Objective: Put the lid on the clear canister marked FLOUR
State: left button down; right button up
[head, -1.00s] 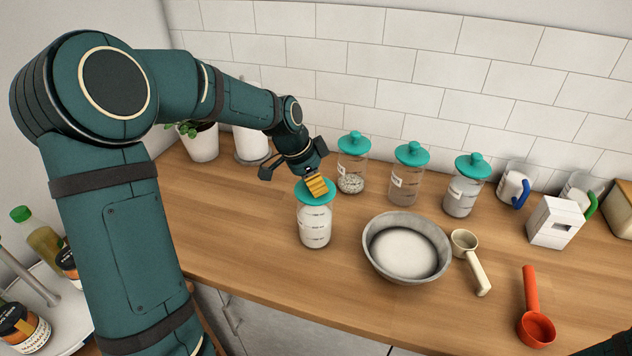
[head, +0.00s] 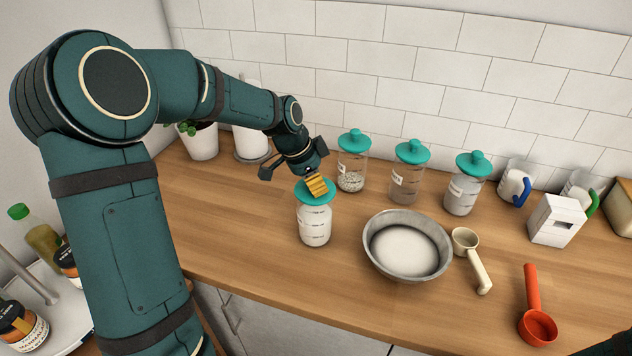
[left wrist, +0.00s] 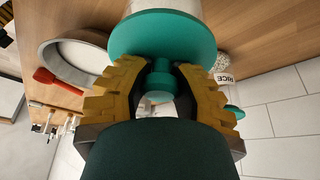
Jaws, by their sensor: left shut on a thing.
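The teal lid (head: 314,193) is at the mouth of a clear canister (head: 314,226) filled with white powder, near the middle of the counter. I cannot read a FLOUR mark on it; only dark scale lines show. My left gripper (head: 317,185) is above the lid, its yellow fingers shut on the lid's knob. In the left wrist view, the fingers (left wrist: 160,85) close on both sides of the knob, and the lid's disc (left wrist: 162,36) covers most of the canister (left wrist: 165,6). I cannot tell if the lid is fully seated. My right gripper is not in view.
Several teal-lidded canisters (head: 410,180) stand behind, to the right. A metal bowl (head: 378,262) of white powder is right of the canister, with a cream scoop (head: 480,275) and a red scoop (head: 533,290). The counter (head: 235,235) left of the canister is clear.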

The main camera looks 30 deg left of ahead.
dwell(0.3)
pick_arm(q)
jog(key=shift+c, duration=1.7)
grip_release()
jog(key=shift+p+v, duration=2)
jog(key=shift+v, duration=1.55)
jog(key=shift+w, duration=0.1)
jog(key=v, duration=1.2)
